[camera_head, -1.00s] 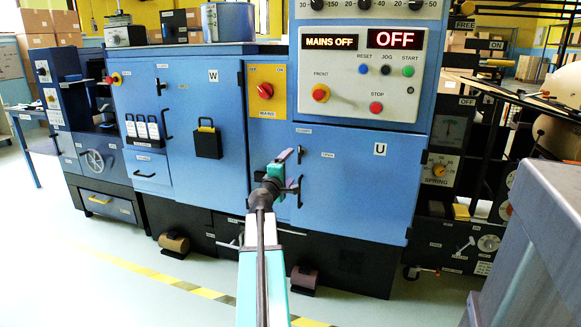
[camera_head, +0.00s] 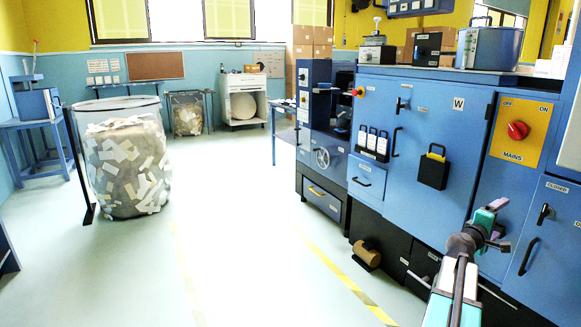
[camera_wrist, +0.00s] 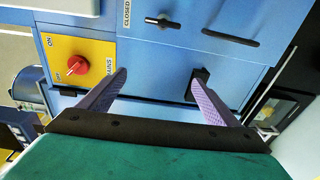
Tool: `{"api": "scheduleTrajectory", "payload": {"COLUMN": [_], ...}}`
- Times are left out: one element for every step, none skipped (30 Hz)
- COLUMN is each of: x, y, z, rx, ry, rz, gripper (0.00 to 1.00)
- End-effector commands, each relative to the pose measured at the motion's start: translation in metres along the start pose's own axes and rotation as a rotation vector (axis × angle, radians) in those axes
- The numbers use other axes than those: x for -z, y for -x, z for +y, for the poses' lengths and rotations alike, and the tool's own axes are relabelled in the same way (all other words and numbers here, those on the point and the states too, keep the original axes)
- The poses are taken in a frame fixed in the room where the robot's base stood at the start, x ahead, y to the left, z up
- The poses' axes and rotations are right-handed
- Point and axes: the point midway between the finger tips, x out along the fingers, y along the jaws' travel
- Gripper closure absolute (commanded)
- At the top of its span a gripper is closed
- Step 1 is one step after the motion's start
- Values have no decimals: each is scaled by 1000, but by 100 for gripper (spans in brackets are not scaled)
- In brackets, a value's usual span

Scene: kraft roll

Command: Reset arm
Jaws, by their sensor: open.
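My gripper (camera_head: 497,222) is at the lower right of the head view, in front of the blue machine cabinet (camera_head: 432,205). In the wrist view its two purple fingers (camera_wrist: 158,92) stand wide apart with nothing between them. Beyond the fingers the wrist view shows blue panels, the yellow mains plate with a red knob (camera_wrist: 77,66) and a dark handle (camera_wrist: 230,37). The same red knob (camera_head: 518,130) shows in the head view. I cannot tell the exact gap between the fingers and the panels.
A clear bin of paper scraps (camera_head: 125,165) stands at left, with a blue table (camera_head: 40,125) beside it. A white cabinet (camera_head: 243,97) stands at the back. A brown roll (camera_head: 367,252) lies low by the machine. The pale floor (camera_head: 230,240) is free in the middle.

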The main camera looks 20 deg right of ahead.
Motion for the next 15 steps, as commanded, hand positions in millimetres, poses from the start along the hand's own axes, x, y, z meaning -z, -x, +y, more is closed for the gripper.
{"api": "scheduleTrajectory", "payload": {"x": [24, 37, 53, 66, 78, 94, 105, 117, 132, 143, 154, 168, 178, 188, 200], "y": [7, 12, 18, 23, 29, 36, 43, 49, 58, 66, 73, 83, 92, 100, 112], "z": [0, -4, -10, -15, -20, -27, -32, -38, -45, -51, -58, -66, -72, -79, -88], "rx": [14, 22, 34, 42, 51, 64, 72, 83, 97, 108, 120, 136, 149, 163, 181], "ry": [8, 13, 20, 25, 31, 38, 43, 48, 53, 55, 58, 61, 64, 65, 67], "rz": [29, 45, 66, 82, 98, 119, 135, 151, 172, 187, 203, 223, 239, 252, 270], "gripper": [16, 16, 16, 16, 16, 16, 16, 16, 16, 16, 16, 16, 16, 16, 16]}}
